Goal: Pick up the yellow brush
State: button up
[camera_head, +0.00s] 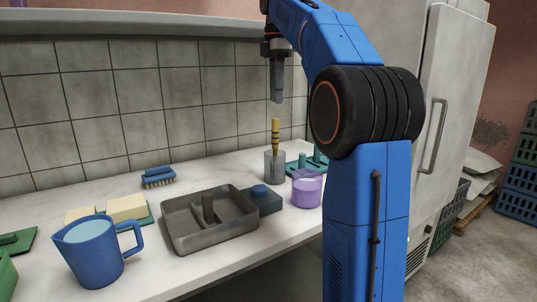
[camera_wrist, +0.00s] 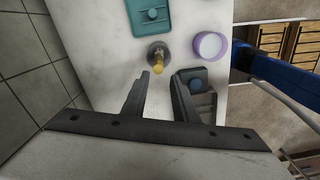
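The yellow brush (camera_head: 275,135) stands upright in a grey cup (camera_head: 275,168) on the white counter; its lower part is hidden inside the cup. In the wrist view the brush (camera_wrist: 159,63) shows nearly end-on in the cup (camera_wrist: 154,48), just beyond my fingertips. My gripper (camera_head: 277,99) points down above the brush, with a small gap between fingertips and brush top. In the wrist view my gripper (camera_wrist: 163,74) has its two fingers apart, with nothing held between them.
A blue jug (camera_head: 92,256) and blue brush (camera_head: 158,177) are further left.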

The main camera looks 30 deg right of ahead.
send_over(275, 149)
jog(key=f, duration=1.2)
jog(key=shift+w+d, duration=0.3)
jog(key=shift+d, duration=0.05)
jog(key=shift+w+f, duration=0.15)
jog(key=shift+f, duration=2.5)
jog(key=shift+c, duration=0.2)
grip_shut()
